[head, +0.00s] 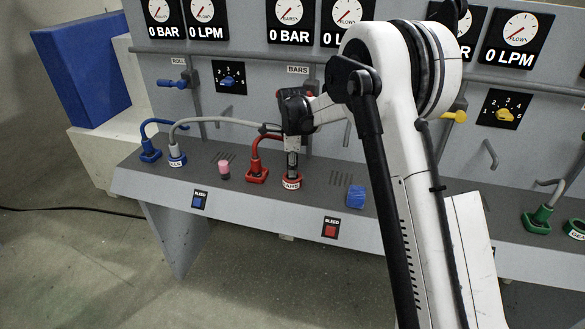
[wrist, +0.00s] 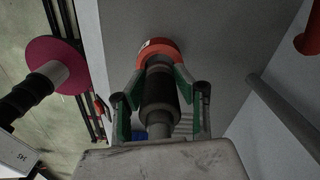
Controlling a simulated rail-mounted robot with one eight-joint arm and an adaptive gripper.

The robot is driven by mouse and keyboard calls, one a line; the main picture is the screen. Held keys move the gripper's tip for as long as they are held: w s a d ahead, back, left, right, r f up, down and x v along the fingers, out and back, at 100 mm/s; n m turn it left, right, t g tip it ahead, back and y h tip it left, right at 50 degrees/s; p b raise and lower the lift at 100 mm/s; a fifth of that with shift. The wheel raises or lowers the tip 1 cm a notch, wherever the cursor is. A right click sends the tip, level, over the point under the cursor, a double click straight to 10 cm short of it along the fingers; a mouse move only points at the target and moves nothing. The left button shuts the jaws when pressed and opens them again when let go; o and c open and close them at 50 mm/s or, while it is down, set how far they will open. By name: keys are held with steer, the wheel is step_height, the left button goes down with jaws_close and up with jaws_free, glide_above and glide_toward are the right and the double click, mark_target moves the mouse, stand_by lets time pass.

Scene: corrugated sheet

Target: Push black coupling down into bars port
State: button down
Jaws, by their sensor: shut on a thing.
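The black coupling (wrist: 160,88) stands between my gripper's green-padded fingers in the wrist view, in line with the red ring of the bars port (wrist: 158,49). In the head view the bars port (head: 291,183) is a red ring with a white label on the sloped grey shelf. My gripper (head: 292,158) points down directly above it, shut on the coupling, whose lower end reaches the ring. The fingers hide part of the coupling. I cannot tell how deep it sits in the port. My gripper's fingers also show in the wrist view (wrist: 160,82).
A red connector (head: 256,174) with a red hose stands just left of the port. A pink plug (head: 224,170) is further left, and a blue block (head: 355,196) sits to the right. A grey hose (head: 220,121) runs from a blue-ringed port (head: 177,159) towards my gripper.

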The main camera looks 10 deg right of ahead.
steer(key=shift+f+b, duration=0.75)
steer(key=shift+f, duration=0.05)
stand_by(0.4)
steer(key=c, duration=1.3)
jaws_free()
steer(key=shift+o, duration=0.2)
step_height(320, 180, up, 12)
steer(key=shift+r, duration=0.1)
